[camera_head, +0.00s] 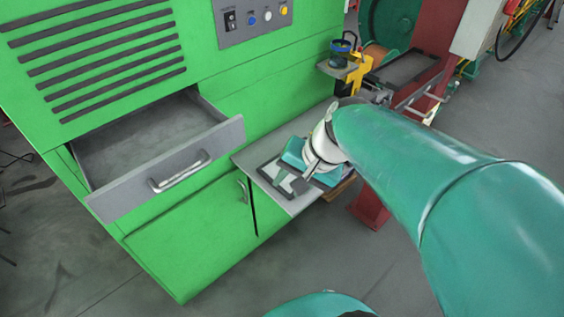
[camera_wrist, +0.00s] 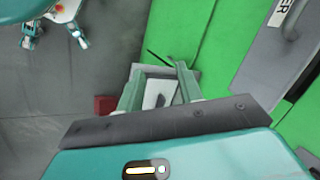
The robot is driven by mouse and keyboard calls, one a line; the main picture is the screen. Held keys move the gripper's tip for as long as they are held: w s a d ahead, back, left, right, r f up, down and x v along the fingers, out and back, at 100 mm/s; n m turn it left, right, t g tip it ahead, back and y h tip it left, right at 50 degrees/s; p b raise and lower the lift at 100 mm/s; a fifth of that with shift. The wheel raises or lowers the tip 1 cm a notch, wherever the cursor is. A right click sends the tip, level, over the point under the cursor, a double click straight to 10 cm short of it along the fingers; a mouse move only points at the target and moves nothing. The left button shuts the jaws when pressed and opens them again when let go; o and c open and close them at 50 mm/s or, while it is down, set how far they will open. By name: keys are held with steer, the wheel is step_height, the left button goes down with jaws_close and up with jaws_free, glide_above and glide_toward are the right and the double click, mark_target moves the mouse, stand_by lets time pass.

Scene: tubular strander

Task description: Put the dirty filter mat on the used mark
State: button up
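My gripper (camera_head: 291,185) is above the grey shelf (camera_head: 244,162) on the front of the green machine, pointing down at it. In the wrist view its two fingers (camera_wrist: 161,70) stand apart, with no object visibly clamped between them. A pale patch (camera_wrist: 152,92) and a darker grey patch show between and beyond the fingers. A dark-edged flat frame or outline (camera_head: 264,172) lies on the shelf, partly hidden by my gripper. I cannot tell whether it is the filter mat or the used mark.
An open grey drawer (camera_head: 183,172) juts out left of the shelf and looks empty. Right of the shelf are a small stand with a dark cup (camera_head: 340,52), a yellow part (camera_head: 358,72) and a dark tray (camera_head: 432,64). The floor in front is clear.

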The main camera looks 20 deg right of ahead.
steer(key=s+a+r+n+t+h, duration=0.1)
steer(key=s+r+n+t+h, duration=0.1)
steer(key=n, duration=0.5)
step_height(320, 180, up, 3)
steer(key=shift+s+a+r+n+h, duration=0.2)
steer(key=shift+s+a+n+h, duration=0.15)
steer(key=shift+s+h, duration=0.75)
steer(key=shift+s, duration=0.15)
